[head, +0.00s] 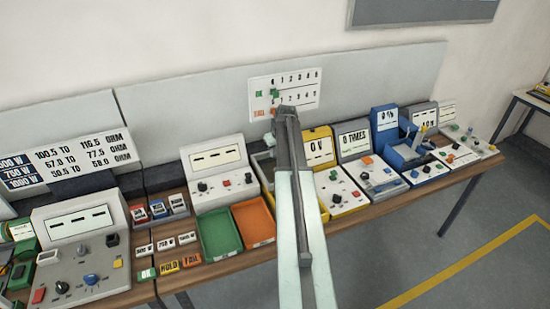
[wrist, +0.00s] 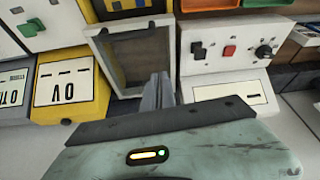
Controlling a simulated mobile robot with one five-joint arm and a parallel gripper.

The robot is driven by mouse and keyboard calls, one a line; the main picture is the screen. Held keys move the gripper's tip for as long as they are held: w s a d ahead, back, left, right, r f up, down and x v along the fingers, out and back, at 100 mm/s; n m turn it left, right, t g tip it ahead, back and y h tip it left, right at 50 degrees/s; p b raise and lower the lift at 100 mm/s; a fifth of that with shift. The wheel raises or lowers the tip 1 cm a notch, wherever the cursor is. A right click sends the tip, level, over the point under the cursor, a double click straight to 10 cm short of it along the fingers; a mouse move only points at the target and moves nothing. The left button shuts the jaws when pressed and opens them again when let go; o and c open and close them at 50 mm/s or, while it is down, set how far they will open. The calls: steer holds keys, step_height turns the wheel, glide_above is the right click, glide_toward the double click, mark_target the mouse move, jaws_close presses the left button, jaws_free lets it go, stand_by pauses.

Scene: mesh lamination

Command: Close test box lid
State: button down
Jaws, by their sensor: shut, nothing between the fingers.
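The test box, as far as I can tell, is the pale grey framed box (wrist: 105,62) with a dark grey inside or window in the wrist view. A small part of it (head: 263,168) shows beside my arm in the head view, where the arm hides the rest. I cannot tell its lid apart from its body, or the lid's angle. My gripper (wrist: 158,90) is shut and empty, in front of the frame's lower right part in the wrist view. I cannot tell whether it touches the frame. In the head view my gripper's fingertips cannot be made out.
A yellow 0 V meter (wrist: 70,88) stands beside the box, and a white control panel (wrist: 226,52) is on its other side. Green (head: 220,238) and orange (head: 252,222) trays lie in front. A grey back panel (head: 190,110) runs behind the crowded bench.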

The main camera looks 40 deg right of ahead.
steer(key=b, duration=0.8)
glide_above(272, 175)
step_height(272, 175, down, 9)
steer(key=shift+f, duration=0.15)
steer(key=s, duration=0.2)
steer(key=s+a, duration=0.1)
steer(key=s, duration=0.1)
steer(key=shift+r, duration=0.25)
